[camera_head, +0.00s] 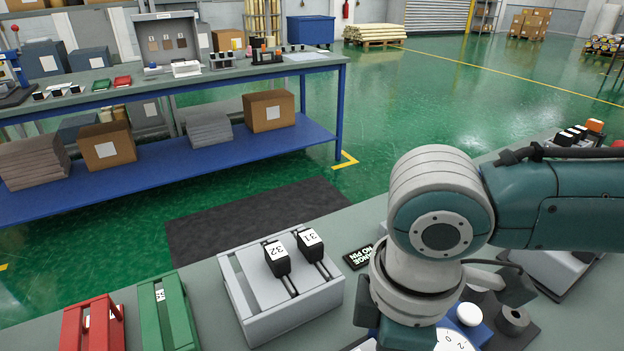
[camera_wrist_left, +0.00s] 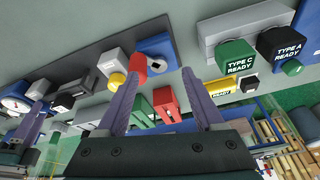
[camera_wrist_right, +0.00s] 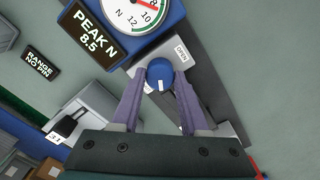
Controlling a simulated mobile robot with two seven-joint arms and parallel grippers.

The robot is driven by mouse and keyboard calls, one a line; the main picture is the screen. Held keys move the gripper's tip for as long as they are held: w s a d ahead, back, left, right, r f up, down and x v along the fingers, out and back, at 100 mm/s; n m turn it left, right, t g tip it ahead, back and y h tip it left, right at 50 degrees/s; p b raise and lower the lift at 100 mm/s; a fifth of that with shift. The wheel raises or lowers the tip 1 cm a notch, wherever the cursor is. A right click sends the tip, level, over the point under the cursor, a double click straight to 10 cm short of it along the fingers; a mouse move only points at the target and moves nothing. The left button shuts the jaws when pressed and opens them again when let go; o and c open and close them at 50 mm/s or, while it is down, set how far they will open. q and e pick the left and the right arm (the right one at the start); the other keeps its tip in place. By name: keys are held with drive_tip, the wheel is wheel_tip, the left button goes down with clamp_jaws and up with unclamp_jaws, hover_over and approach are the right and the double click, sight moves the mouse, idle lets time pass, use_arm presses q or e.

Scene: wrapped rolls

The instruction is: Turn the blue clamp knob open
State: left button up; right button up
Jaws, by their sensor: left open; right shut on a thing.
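The blue clamp knob (camera_wrist_right: 159,70) is round with a white mark on its side nearest my wrist. It sits on a light grey block with a white OPEN label (camera_wrist_right: 181,55) beside it. My right gripper (camera_wrist_right: 161,78) is shut on the knob, one purple finger on each side. In the head view my right arm hides the knob and gripper. My left gripper (camera_wrist_left: 163,88) is open and empty in the left wrist view, with red, yellow and blue fixtures beyond its fingers. It is not seen in the head view.
A blue gauge (camera_wrist_right: 183,8) and a PEAK N 8.5 display (camera_wrist_right: 90,30) stand close to the knob. A grey rack (camera_head: 300,318) holds black blocks marked 31 and 32. Green (camera_head: 163,315) and red (camera_head: 92,328) trays stand at left. A RANGE NO PIN sign (camera_head: 358,257) lies near my arm.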

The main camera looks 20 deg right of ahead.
clamp_jaws()
